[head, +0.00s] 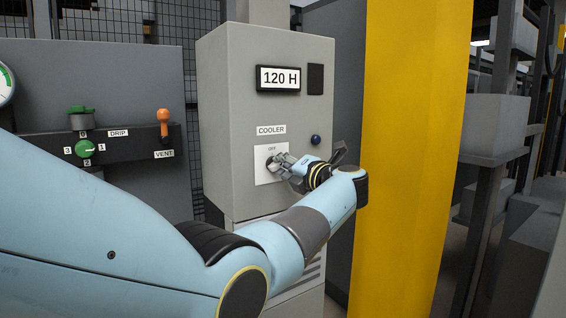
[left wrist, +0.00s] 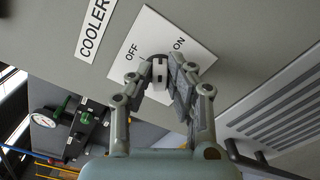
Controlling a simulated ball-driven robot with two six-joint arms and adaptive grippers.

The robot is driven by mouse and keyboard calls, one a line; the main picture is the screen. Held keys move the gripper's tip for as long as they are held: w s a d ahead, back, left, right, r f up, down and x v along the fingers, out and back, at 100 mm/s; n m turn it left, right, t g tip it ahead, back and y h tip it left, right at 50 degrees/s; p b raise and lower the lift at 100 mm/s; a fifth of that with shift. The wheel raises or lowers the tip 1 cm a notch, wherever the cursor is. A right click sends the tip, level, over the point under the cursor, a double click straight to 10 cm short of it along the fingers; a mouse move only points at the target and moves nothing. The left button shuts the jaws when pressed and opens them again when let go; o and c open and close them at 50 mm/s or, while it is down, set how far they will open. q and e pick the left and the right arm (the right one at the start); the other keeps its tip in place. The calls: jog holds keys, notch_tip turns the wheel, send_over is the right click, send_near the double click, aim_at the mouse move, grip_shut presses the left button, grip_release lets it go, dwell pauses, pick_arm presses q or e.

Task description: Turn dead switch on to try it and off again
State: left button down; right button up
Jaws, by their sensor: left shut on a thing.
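The switch is a small knob (left wrist: 160,72) on a white plate (left wrist: 203,55) marked OFF and ON, below a COOLER label (head: 271,130) on a grey cabinet. The plate also shows in the head view (head: 261,177). My left gripper (left wrist: 167,70) is shut on the knob, with its fingers on either side of it. In the head view my left gripper (head: 281,164) covers much of the knob and the ON side of the plate. I cannot tell which way the knob points. My right gripper is not in view.
The cabinet (head: 225,95) has a display (head: 278,78) reading 120 H and a dark blue button or lamp (head: 315,139). A yellow column (head: 410,150) stands to the right.

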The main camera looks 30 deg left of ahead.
pick_arm(q)
jog(key=shift+w+f+m+p, duration=0.15)
jog(key=shift+m+p, duration=0.9)
jog(key=shift+m, duration=1.95)
jog(key=shift+f+m, duration=0.1)
jog(key=shift+m, duration=0.2)
jog(key=c, duration=1.4)
grip_release()
jog(key=shift+o, duration=0.6)
jog(key=shift+d, duration=0.15)
jog(key=v, duration=0.7)
jog(key=shift+d, duration=0.2)
jog(key=shift+f, duration=0.15)
